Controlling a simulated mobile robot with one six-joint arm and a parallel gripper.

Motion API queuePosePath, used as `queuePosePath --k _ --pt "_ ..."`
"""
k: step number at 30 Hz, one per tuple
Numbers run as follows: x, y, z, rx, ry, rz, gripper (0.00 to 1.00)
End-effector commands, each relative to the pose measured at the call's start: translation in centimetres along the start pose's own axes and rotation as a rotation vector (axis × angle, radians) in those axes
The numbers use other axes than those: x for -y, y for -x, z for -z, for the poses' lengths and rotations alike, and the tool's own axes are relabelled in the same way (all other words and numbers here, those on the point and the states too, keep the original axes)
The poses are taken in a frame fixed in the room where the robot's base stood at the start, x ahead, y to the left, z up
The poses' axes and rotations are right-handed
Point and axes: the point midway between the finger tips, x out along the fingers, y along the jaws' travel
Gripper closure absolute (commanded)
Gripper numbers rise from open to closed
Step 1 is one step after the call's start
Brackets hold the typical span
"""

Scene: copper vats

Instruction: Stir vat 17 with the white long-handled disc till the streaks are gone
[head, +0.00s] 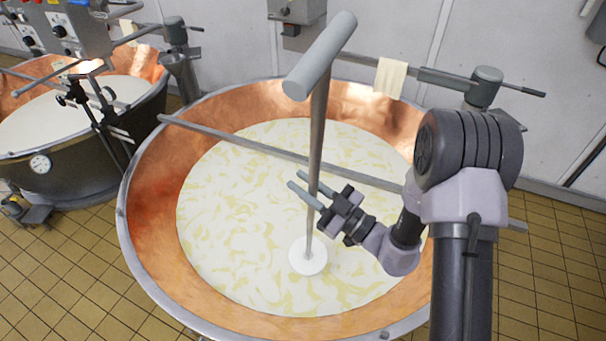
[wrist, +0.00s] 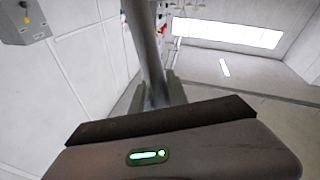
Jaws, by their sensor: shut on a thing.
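A copper vat (head: 150,215) with a steel rim fills the middle of the head view; no number is legible on it. It holds white liquid (head: 235,215) marked all over with pale yellow streaks. The long-handled stirrer (head: 318,125) stands nearly upright in the vat, with a thick grey crossbar at its top. Its white disc (head: 308,262) shows at the liquid's surface, near the middle front. My gripper (head: 311,190) is shut on the handle above the liquid. In the wrist view the handle (wrist: 145,50) passes between the fingers.
A steel bar (head: 245,145) lies across the vat, close behind the handle. A cloth (head: 390,77) hangs on a pipe at the back rim. A second vat (head: 75,140) with a gauge stands at left. Tiled floor (head: 60,270) is clear at front left.

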Motion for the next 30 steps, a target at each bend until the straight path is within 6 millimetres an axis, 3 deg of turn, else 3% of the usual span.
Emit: queuePosePath --k 1,21,30 --pt "0.5 0.4 -1.8 0.000 0.000 -0.001 1.00" --pt "4.9 4.1 -17.6 0.000 0.001 -0.001 1.00" --pt "6.2 5.2 -22.1 0.000 0.002 0.000 1.00"
